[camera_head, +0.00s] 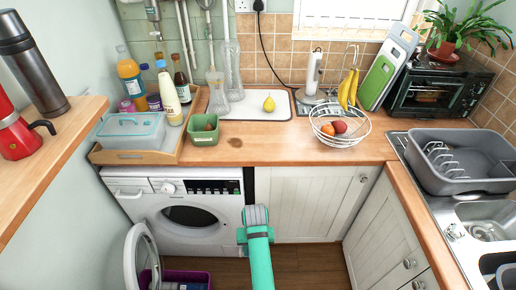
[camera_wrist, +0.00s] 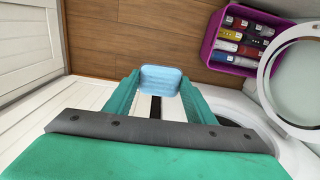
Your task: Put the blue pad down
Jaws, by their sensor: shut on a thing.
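The blue pad (camera_wrist: 160,79) is a small, light blue rounded piece. It sits between the fingertips of my gripper (camera_wrist: 159,84) in the wrist view, and the teal fingers are shut on it. Wooden floor shows beyond it, and the white cabinet and washing machine fronts lie below in that picture. In the head view my teal and grey arm end (camera_head: 257,232) is in front of the counter, near the washing machine's right side. The pad cannot be made out there.
The wooden counter (camera_head: 290,150) holds a green tub (camera_head: 204,131), a white tray with a pear, and a wire fruit bowl (camera_head: 340,128). The washing machine door (camera_head: 141,257) stands open. A purple crate (camera_wrist: 213,50) with several bottles is on the floor. The counter's front middle is clear.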

